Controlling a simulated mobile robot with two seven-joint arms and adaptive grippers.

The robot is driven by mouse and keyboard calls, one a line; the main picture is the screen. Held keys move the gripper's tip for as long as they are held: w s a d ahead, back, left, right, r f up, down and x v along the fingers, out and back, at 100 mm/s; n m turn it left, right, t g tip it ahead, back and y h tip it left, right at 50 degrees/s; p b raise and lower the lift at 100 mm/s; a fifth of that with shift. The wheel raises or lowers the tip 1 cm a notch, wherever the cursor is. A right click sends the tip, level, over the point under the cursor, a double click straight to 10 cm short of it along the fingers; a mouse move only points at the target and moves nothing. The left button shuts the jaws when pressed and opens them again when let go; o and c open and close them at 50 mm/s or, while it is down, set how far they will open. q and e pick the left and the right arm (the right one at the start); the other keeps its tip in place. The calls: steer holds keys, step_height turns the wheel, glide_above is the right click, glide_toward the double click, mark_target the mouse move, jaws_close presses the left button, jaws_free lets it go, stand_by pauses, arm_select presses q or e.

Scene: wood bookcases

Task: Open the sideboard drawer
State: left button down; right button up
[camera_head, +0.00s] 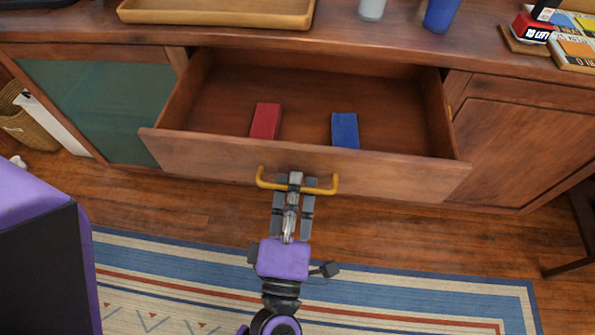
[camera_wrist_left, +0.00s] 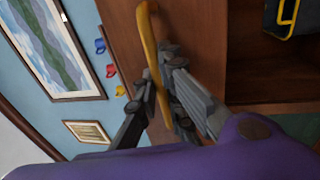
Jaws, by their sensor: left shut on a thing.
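The sideboard drawer (camera_head: 390,178) is pulled out in the head view, with its inside showing. A red block (camera_head: 266,120) and a blue block (camera_head: 345,130) lie in it. The drawer's yellow handle (camera_head: 325,190) is on the front panel and also shows in the left wrist view (camera_wrist_left: 150,40). My left gripper (camera_head: 295,184) is shut on the handle near its middle; in the left wrist view its fingers (camera_wrist_left: 160,82) lie on both sides of the bar. My right gripper is not in view.
On the sideboard top (camera_head: 340,50) stand a wooden tray (camera_head: 215,16), a grey cup (camera_head: 371,9), a blue cup (camera_head: 440,15) and books (camera_head: 575,45). A wicker basket (camera_head: 25,125) is at the left. A striped rug (camera_head: 400,285) covers the floor in front. A dark stool or chair leg (camera_head: 570,264) is at the right.

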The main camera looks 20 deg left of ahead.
arm_select(q)
steer(key=c, duration=1.8)
jaws_free()
steer(key=shift+c, duration=0.2)
steer(key=v, duration=0.7)
steer(key=shift+s, duration=0.25)
steer(key=shift+d, duration=0.1)
